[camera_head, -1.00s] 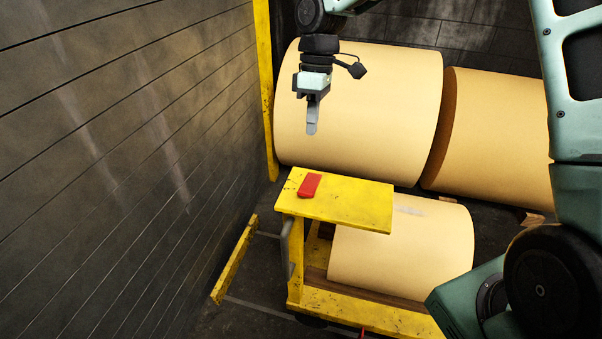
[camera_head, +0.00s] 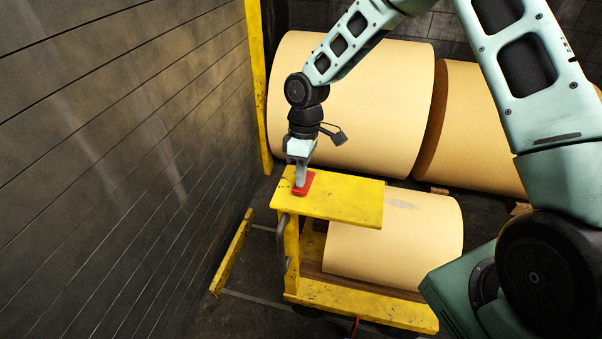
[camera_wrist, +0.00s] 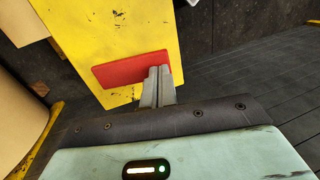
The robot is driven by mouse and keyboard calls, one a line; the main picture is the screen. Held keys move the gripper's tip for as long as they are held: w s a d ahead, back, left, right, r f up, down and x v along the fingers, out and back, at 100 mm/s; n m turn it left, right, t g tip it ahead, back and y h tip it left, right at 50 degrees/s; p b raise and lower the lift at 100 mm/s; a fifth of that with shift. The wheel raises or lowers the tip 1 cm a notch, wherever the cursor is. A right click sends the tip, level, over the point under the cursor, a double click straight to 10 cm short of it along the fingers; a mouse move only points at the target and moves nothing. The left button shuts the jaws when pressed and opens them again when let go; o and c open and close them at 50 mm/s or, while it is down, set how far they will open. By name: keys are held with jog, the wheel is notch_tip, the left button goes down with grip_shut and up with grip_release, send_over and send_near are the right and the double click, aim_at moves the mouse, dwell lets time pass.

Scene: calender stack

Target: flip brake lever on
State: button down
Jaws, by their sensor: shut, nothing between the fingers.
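The brake lever appears to be the flat red piece (camera_head: 308,183) on the yellow top (camera_head: 345,203) of a cart. In the wrist view the red lever (camera_wrist: 128,70) lies across the yellow surface (camera_wrist: 120,28), left of my fingertips. My gripper (camera_head: 300,184) is shut and points down at the lever. In the wrist view my gripper's fingertips (camera_wrist: 159,70) are together at the lever's right end, with nothing between them. They look to be at or touching it; exact contact is unclear. The fingers hide part of the lever in the head view.
A paper roll (camera_head: 400,245) lies on the cart's lower deck (camera_head: 360,305). A slatted wall (camera_head: 120,150) and a yellow post (camera_head: 258,90) are at the left. A grey handle (camera_head: 281,245) is on the cart's side.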

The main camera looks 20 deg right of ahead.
aim_at(299, 192)
jog(key=shift+s+a+f, duration=0.1)
jog(key=shift+f, duration=0.3)
jog(key=shift+s+f+b, duration=0.1)
jog(key=shift+f+b, duration=0.05)
jog(key=shift+b, duration=0.25)
jog(key=shift+a+t, duration=0.1)
jog(key=shift+t, duration=0.2)
jog(key=shift+s+h+b, duration=0.1)
jog(key=shift+h+b, duration=0.2)
jog(key=shift+b, duration=0.15)
jog(key=t+b, duration=0.1)
jog(key=b, duration=0.2)
jog(key=f+t+h+b, duration=0.1)
jog(key=b, duration=0.2)
jog(key=shift+s+a+f, duration=0.3)
jog(key=shift+s+a, duration=0.1)
jog(key=shift+s+a+f+t+h+b, duration=0.1)
jog(key=shift+t+h+b, duration=0.4)
jog(key=shift+b, duration=0.85)
jog(key=shift+s+f, duration=0.1)
jog(key=shift+s, duration=0.1)
